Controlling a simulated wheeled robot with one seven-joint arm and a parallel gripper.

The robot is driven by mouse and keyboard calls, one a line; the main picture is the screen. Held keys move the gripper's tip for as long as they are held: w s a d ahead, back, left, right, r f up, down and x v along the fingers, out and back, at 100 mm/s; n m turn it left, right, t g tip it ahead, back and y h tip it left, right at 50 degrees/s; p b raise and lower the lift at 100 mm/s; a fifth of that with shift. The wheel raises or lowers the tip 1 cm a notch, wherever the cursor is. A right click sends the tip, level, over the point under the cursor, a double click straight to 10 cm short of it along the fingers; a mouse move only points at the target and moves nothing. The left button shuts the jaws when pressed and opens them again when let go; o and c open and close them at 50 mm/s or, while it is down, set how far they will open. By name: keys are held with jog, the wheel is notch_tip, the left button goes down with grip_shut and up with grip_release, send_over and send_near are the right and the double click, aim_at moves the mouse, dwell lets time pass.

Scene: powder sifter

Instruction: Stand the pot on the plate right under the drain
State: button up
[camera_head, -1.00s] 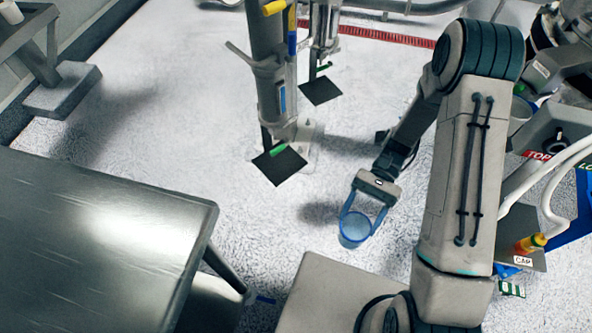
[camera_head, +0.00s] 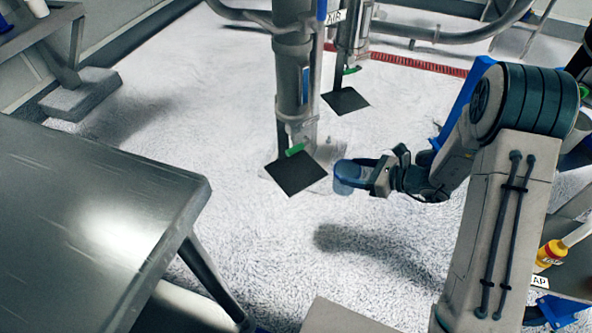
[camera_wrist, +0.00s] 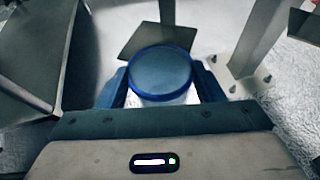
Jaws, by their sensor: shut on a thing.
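The pot (camera_head: 347,180), a small round blue see-through vessel, is held in my gripper (camera_head: 352,172). In the wrist view the pot (camera_wrist: 160,72) sits upright between the two blue fingers, its dark blue rim towards me. The nearer black square plate (camera_head: 290,178) is just left of the pot, at the foot of a steel column. A drain with a green part (camera_head: 294,150) is above that plate. In the wrist view the plate (camera_wrist: 135,42) lies just beyond the pot, with a gap I cannot measure.
A second black plate (camera_head: 346,102) with its own green-marked outlet stands farther back. A steel table (camera_head: 90,210) fills the left front. The floor between table and columns is clear.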

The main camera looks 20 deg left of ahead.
jog(key=a+b, duration=0.1)
jog(key=a, duration=0.5)
jog(key=w+a+b, duration=0.1)
jog(key=a, duration=0.4)
jog(key=a+f+b, duration=0.1)
jog(key=a, duration=0.5)
jog(key=shift+w+a+b, duration=0.35)
jog(key=shift+w, duration=0.05)
jog(key=shift+d+f, duration=0.1)
jog(key=shift+f, duration=0.15)
jog(key=shift+f, duration=0.1)
jog(key=o, duration=1.3)
jog(key=shift+o, duration=0.2)
jog(key=shift+d+r, duration=0.3)
jog(key=p+v, duration=0.3)
jog(key=v, duration=0.8)
jog(key=shift+d, duration=0.2)
